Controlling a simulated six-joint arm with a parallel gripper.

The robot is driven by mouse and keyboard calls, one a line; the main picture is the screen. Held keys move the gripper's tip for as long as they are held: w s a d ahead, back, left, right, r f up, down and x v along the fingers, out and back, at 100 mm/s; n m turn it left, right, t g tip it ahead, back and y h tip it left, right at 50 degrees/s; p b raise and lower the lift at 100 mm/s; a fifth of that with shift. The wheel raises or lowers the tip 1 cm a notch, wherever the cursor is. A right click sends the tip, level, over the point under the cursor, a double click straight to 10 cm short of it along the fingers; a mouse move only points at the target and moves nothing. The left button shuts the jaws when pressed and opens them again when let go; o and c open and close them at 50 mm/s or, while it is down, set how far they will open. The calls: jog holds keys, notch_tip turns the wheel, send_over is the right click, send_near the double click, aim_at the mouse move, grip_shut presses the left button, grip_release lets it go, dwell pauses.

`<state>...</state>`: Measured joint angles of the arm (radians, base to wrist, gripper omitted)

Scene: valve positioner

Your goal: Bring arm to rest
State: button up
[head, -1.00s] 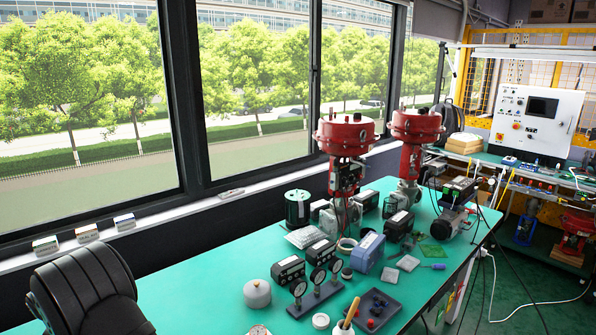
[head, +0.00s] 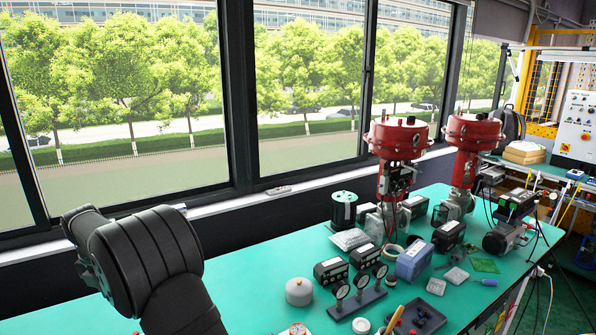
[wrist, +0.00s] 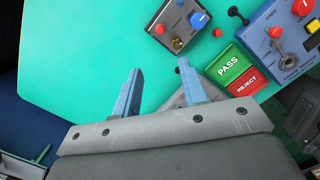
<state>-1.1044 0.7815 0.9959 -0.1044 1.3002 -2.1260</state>
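My gripper (wrist: 158,68) shows in the wrist view with its two blue-grey fingers spread apart. Nothing is visible between the fingertips; the teal table top (wrist: 95,45) lies beyond them. The right finger overlaps a grey object whose full shape is hidden behind it. In the head view my black arm is at the lower left, in front of the window side of the table. My gripper itself is outside that view.
The wrist view shows a grey control box (wrist: 178,28), a green PASS plate (wrist: 229,66), a red REJECT plate (wrist: 247,82) and a blue panel (wrist: 280,45). Red valve actuators (head: 397,138) and instruments crowd the table's right. Bare table (head: 240,275) lies beside my arm.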

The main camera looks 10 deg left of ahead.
jog(key=f, duration=0.5)
jog(key=w+f, duration=0.1)
jog(key=f, duration=0.5)
jog(key=w+f, duration=0.1)
jog(key=f, duration=0.4)
jog(key=shift+f, duration=0.35)
notch_tip(320, 180, up, 8)
jog(key=shift+a+f, duration=0.1)
jog(key=shift+a, duration=0.05)
jog(key=shift+d+f+m, duration=0.1)
jog(key=shift+d+m, duration=0.2)
jog(key=shift+d, duration=0.05)
jog(key=shift+d+m, duration=0.55)
jog(key=shift+m, duration=0.25)
jog(key=shift+s, duration=0.1)
